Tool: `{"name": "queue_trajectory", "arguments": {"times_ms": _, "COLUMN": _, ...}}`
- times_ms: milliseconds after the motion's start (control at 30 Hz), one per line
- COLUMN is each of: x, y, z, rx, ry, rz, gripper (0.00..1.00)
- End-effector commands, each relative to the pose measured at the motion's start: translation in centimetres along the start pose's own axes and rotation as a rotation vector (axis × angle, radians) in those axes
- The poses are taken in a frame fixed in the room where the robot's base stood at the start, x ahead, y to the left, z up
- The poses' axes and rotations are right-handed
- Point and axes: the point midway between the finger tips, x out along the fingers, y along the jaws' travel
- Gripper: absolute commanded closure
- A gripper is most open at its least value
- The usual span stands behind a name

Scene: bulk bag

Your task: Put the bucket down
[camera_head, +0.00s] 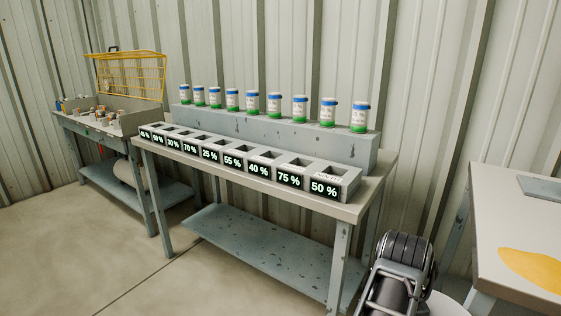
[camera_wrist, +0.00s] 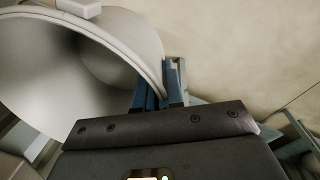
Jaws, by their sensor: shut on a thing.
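The bucket (camera_wrist: 30,55) is a pale grey-white round vessel that fills the upper left of the wrist view, with its open mouth and shaded inside showing. My gripper (camera_wrist: 161,88) has blue fingers closed on the bucket's rim, one on each side of the wall. In the head view, a pale curved piece (camera_head: 447,305) shows beside my dark arm at the bottom edge, and it looks like part of the bucket. My fingers and the bucket's base are hidden there.
A grey workbench (camera_head: 370,190) holds labelled square bins (camera_head: 290,180) and a raised shelf (camera_head: 290,143) with several jars. A pale table (camera_head: 490,205) with a yellow patch stands at right. Another bench (camera_head: 65,122) with a yellow wire basket (camera_head: 135,75) is at left. Floor (camera_head: 120,250) is clear at front left.

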Motion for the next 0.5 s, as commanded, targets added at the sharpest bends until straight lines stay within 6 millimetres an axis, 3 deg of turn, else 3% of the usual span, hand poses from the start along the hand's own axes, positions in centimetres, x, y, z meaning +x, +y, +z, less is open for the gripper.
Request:
{"name": "queue_trajectory", "arguments": {"times_ms": 33, "x": -1.4, "y": 0.3, "z": 0.7, "rx": -0.002, "ry": 0.002, "rz": 0.006, "gripper": 1.0}}
{"name": "queue_trajectory", "arguments": {"times_ms": 267, "x": -2.4, "y": 0.8, "z": 2.1, "rx": -0.008, "ry": 0.014, "rz": 0.012, "gripper": 1.0}}
{"name": "queue_trajectory", "arguments": {"times_ms": 367, "x": -0.8, "y": 0.7, "z": 2.5, "rx": -0.011, "ry": 0.012, "rz": 0.012, "gripper": 1.0}}
{"name": "queue_trajectory", "arguments": {"times_ms": 500, "x": 3.4, "y": 0.3, "z": 3.3, "rx": -0.013, "ry": 0.009, "rz": 0.012, "gripper": 1.0}}
